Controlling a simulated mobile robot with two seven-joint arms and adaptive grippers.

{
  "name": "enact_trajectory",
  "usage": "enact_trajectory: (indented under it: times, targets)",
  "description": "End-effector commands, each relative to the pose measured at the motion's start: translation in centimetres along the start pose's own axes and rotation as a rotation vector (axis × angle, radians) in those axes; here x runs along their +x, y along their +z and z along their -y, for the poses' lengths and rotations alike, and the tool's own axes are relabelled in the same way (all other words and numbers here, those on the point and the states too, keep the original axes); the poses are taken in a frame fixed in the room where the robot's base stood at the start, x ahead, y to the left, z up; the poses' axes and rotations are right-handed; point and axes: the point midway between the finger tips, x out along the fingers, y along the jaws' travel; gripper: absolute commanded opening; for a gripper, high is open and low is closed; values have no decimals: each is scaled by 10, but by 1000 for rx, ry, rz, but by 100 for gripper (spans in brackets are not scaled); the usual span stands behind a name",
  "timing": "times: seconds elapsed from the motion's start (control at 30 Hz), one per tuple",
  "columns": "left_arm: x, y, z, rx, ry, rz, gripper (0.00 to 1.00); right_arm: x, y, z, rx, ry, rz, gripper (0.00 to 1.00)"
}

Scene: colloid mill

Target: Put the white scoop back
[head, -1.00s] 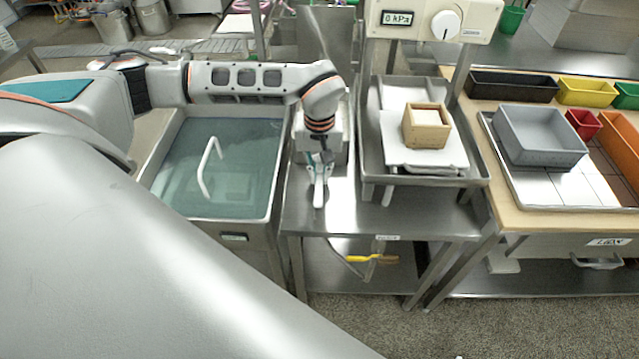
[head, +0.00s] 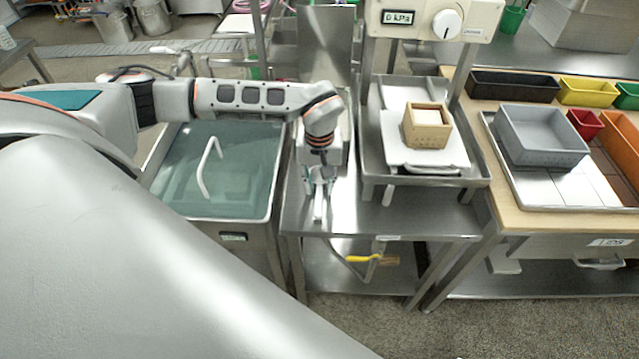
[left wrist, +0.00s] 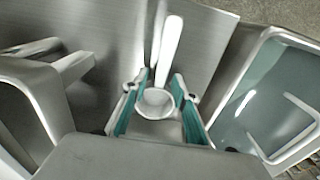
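The white scoop (head: 318,207) shows below my left gripper (head: 318,183), over the left part of the steel table (head: 355,215). In the left wrist view, the scoop's round bowl (left wrist: 157,103) sits between the teal finger pads of my left gripper (left wrist: 157,95), which look closed against its sides. Its long white handle (left wrist: 168,48) points away from the gripper. Whether the scoop touches the table top cannot be told. My right gripper is out of view.
A steel tray (head: 478,178) with a white plate and a wooden box (head: 427,126) stands on the right. A grey bin (head: 541,137) and coloured bins are further right.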

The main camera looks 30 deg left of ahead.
Motion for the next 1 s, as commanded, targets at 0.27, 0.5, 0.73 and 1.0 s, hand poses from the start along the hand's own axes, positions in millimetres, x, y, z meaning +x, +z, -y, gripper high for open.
enact_trajectory:
  times: [0.27,0.5,0.73,1.0]
  targets:
    - [-14,-2,-1,0,2,-3,28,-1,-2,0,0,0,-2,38]
    - [-62,-2,-1,0,3,-5,28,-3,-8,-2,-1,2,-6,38]
    - [-103,-1,0,1,2,-3,28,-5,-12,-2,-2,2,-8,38]
    - [-123,0,0,0,0,0,28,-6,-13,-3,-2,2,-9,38]
